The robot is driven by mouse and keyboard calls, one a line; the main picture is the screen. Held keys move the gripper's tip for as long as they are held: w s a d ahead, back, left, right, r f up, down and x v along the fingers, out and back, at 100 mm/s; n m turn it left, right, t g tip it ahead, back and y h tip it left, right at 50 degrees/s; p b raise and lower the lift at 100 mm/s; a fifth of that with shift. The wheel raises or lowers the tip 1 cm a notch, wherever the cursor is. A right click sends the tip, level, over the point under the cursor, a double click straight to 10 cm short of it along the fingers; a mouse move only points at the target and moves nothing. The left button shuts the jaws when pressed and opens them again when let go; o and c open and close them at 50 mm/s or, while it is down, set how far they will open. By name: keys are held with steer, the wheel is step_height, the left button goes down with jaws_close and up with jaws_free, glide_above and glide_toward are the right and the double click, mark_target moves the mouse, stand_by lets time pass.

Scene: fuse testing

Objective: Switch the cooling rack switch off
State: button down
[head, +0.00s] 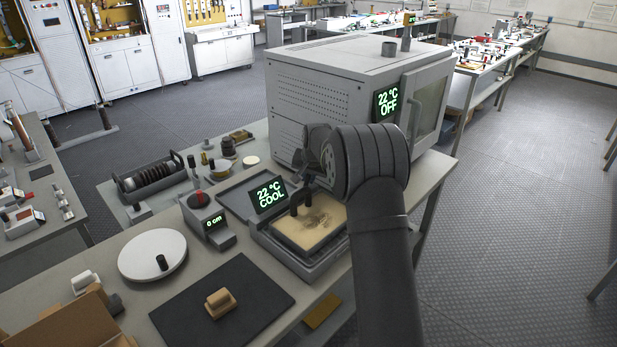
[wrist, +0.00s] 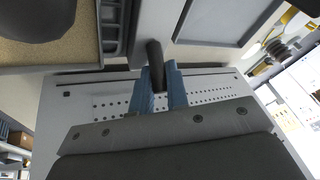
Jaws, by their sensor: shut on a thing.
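The cooling rack (head: 268,240) is a grey frame around a tan bed, on the bench in front of the grey oven. Its display (head: 268,196) reads "22 °C COOL" in green. In the wrist view, the blue fingers of my gripper (wrist: 160,72) are closed around a short dark lever (wrist: 154,50), which looks like the rack's switch. The lever's base is at the upper edge of the fingers. The rack's tan bed (wrist: 40,55) shows at the upper left there. In the head view my wrist hides the fingertips and most of the lever.
The oven (head: 315,95) stands close behind, its display (head: 387,103) reading "22 °C OFF". An empty grey tray (head: 232,196) lies left of the rack. A red-topped device (head: 203,212) reads "0 cm". A white disc (head: 140,255) and a black mat (head: 180,315) lie nearer.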

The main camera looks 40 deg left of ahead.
steer(key=shift+s+r+t, duration=0.15)
steer(key=shift+s+t, duration=0.15)
steer(key=shift+t, duration=0.4)
steer(key=c, duration=1.4)
jaws_free()
steer(key=v, duration=1.7)
steer(key=shift+s, duration=0.15)
steer(key=shift+d+r, duration=0.1)
steer(key=shift+d, duration=0.05)
